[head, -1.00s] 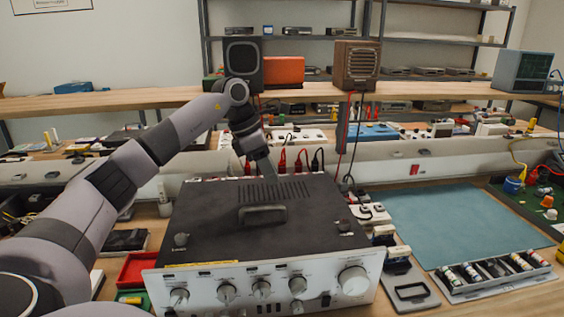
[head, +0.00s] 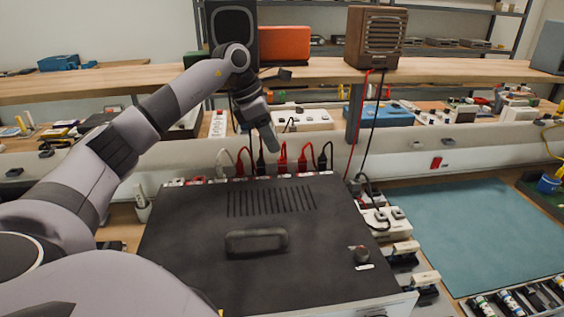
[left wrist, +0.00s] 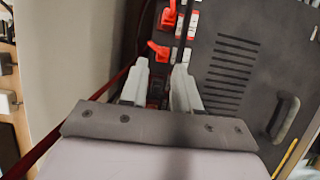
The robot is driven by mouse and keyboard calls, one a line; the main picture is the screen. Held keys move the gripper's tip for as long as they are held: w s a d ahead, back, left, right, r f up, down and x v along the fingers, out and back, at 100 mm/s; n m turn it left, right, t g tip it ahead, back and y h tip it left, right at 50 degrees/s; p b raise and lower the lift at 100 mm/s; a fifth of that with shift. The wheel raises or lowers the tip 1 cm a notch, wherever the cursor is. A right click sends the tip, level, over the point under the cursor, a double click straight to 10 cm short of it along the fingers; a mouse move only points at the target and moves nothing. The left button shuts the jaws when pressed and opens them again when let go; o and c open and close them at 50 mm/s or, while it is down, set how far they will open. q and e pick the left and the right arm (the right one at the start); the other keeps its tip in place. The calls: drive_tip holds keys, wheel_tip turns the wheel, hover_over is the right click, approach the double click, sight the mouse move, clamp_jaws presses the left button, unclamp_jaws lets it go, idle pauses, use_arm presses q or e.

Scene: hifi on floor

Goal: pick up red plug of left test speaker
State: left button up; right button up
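A row of plugs stands along the back edge of the black amplifier (head: 180,225). From the left they include a red plug (head: 240,166), a black plug (head: 261,163), two more red plugs (head: 283,160) (head: 302,163) and a black one (head: 325,160). My left gripper (head: 273,143) is just above this row, pointing down. In the left wrist view its two pale fingers (left wrist: 160,84) are apart, with dark and red parts behind the gap. Two red plugs (left wrist: 158,50) (left wrist: 169,18) show beyond the fingertips. I see no plug held. My right gripper is out of view.
The dark speaker (head: 230,25) and the wooden speaker (head: 377,40) stand on the shelf (head: 150,77). Red and black cables hang from the wooden one. White adapters (head: 385,218) crowd the amplifier's right side. The blue mat (head: 460,225) is clear.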

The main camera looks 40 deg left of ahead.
sight(281, 160)
use_arm(q)
drive_tip(key=x, duration=0.6)
drive_tip(key=shift+d+f+p, duration=0.3)
drive_tip(key=shift+f+p, duration=0.05)
clamp_jaws()
